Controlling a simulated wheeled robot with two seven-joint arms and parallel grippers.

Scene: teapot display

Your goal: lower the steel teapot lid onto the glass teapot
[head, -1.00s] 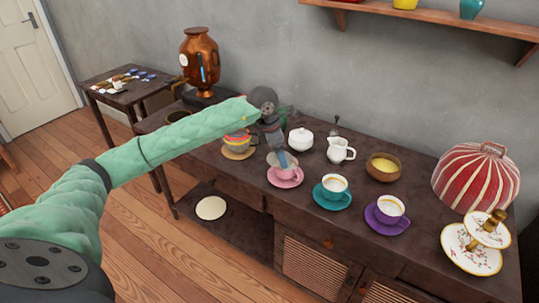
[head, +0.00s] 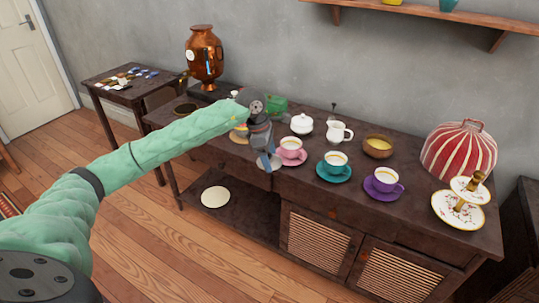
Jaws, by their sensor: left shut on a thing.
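My left gripper (head: 268,159) reaches in over the sideboard and points down near its front edge, left of the pink cup (head: 291,147). It is shut on a small pale grey round piece (head: 263,164) at its fingertips, which looks like the steel teapot lid; the fingers hide part of it. I cannot make out the glass teapot for certain; my arm and gripper cover part of the sideboard top. My right gripper is not in view.
The dark sideboard (head: 318,185) holds a white sugar bowl (head: 302,125), white jug (head: 337,132), teal cup (head: 335,161), purple cup (head: 385,178) and a striped cosy (head: 459,150). A green object (head: 277,104) stands behind my gripper. A copper urn (head: 204,57) stands at back left.

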